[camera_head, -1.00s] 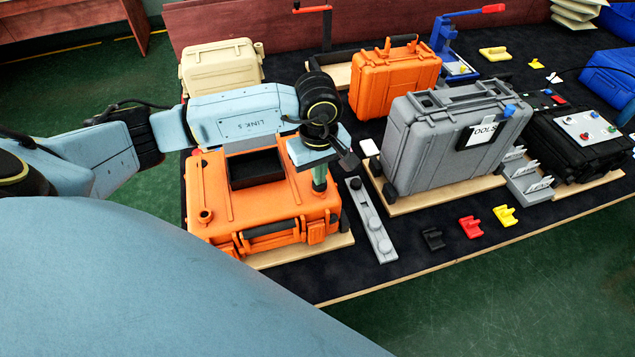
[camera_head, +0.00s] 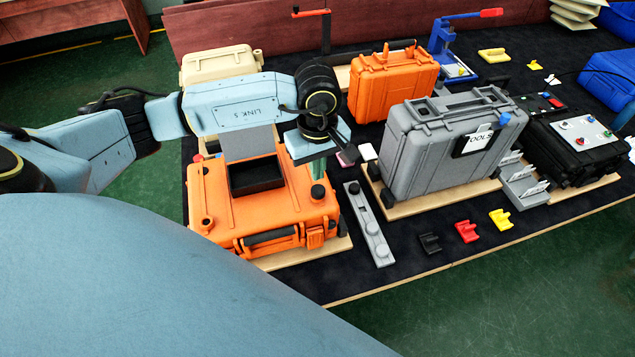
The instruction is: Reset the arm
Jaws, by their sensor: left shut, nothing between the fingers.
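My left arm comes in from the left, and its wrist hangs over the right part of the orange case (camera_head: 215,220). My left gripper (camera_head: 319,180) points down beside that case's right edge, shut and empty. Its fingers are small and partly hidden by the wrist. The case lies flat, with a black open tray (camera_head: 256,178) in its top. My right gripper is not in view.
A grey tool case (camera_head: 420,150) stands to the right, with a grey strip (camera_head: 368,225) between it and the orange case. An upright orange case (camera_head: 378,92) and a cream case (camera_head: 218,62) stand behind. Black, red and yellow clips (camera_head: 501,219) lie at front right.

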